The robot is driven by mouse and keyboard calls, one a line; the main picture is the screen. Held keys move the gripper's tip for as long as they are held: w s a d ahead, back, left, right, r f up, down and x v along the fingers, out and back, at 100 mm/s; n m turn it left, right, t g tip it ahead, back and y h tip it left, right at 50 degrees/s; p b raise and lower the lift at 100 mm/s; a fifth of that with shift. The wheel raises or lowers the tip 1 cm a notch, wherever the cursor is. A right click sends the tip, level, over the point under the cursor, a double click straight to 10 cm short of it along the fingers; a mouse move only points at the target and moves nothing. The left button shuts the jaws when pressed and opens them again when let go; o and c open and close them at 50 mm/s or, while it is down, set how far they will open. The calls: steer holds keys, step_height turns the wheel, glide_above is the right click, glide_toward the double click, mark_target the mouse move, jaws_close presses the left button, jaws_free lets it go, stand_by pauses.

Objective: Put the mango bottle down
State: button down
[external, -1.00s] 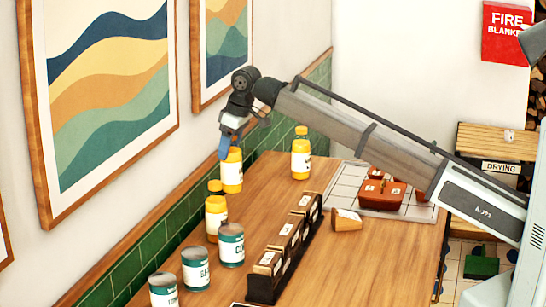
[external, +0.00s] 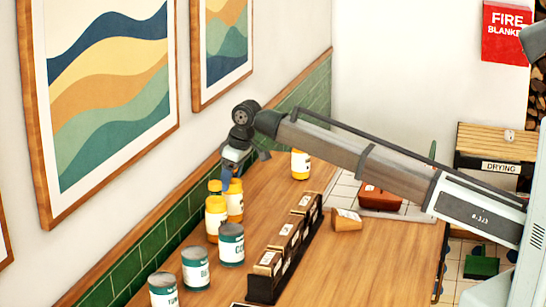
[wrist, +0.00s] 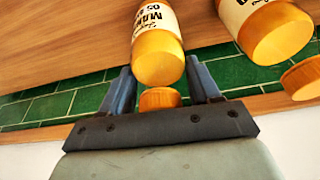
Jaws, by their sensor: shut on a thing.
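The mango bottle (external: 235,205) is yellow with a white label and is upright beneath my gripper (external: 228,180). In the wrist view, the mango bottle (wrist: 157,62) shows part of the word "MAN", and its orange cap is between my two fingers (wrist: 159,92). My gripper is shut on the bottle near its top. The bottle's base is at or close to the wooden counter (external: 275,205); I cannot tell whether it touches. In the external view, the gripper hides its cap.
A similar yellow bottle (external: 215,222) stands close beside it, partly overlapping it in view. Green-labelled cans (external: 231,245) stand nearer the camera. A dark rack of jars (external: 285,250) is to the right. Another yellow bottle (external: 300,166) stands farther back. Green tiles line the wall.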

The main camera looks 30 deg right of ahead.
steer(key=shift+c, duration=1.2)
jaws_free()
steer(key=shift+f, duration=0.1)
steer(key=v, duration=1.2)
